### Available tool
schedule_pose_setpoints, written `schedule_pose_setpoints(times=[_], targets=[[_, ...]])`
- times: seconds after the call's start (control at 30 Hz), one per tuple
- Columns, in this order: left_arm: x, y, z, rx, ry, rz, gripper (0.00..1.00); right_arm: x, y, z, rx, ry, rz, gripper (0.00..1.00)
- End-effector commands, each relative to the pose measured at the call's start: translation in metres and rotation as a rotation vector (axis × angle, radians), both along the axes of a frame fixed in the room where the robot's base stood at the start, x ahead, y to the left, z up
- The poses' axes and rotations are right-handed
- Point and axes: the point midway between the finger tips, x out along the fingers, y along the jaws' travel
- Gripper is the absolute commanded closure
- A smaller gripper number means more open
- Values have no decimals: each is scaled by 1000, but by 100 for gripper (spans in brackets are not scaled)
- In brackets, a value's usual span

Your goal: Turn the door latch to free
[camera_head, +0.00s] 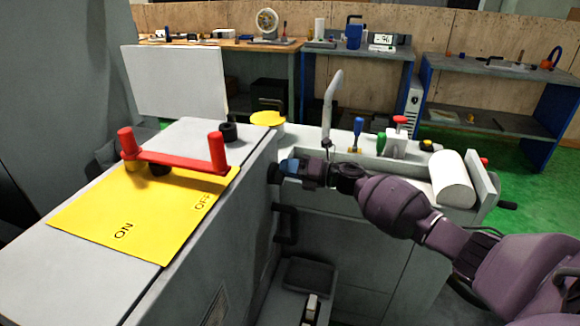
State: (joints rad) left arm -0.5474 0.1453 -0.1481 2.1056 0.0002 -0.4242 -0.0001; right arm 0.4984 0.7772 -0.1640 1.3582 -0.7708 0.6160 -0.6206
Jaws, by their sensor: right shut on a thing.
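My right arm reaches in from the right, and my right gripper (285,169) is at the upper right side of the grey cabinet (245,235). It is shut on a small dark part there, which appears to be the door latch (273,175). The gripper hides most of that part, so its angle cannot be told. A blue piece shows at the gripper's tip. A black handle (285,225) is on the cabinet side below, apart from the gripper. My left gripper is not in view.
A yellow ON/OFF plate (140,225) with a red two-post handle (178,160) is on the cabinet top. A white roll (453,178), a blue-handled tool (358,128) and a bent grey lever (331,95) are behind my arm. Workbenches stand at the back; green floor is free at right.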

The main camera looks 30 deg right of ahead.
Motion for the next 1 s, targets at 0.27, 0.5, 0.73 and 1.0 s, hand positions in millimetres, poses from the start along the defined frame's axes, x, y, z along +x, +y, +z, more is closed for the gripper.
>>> schedule_pose_setpoints(times=[0.27,0.5,0.73,1.0], targets=[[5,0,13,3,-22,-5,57,2,-2,-3,192,171,0,100],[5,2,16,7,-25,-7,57,2,-3,-7,331,295,0,100],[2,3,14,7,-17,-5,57,2,-3,-11,419,374,1,100],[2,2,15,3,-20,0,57,2,-2,-13,464,415,2,100]])
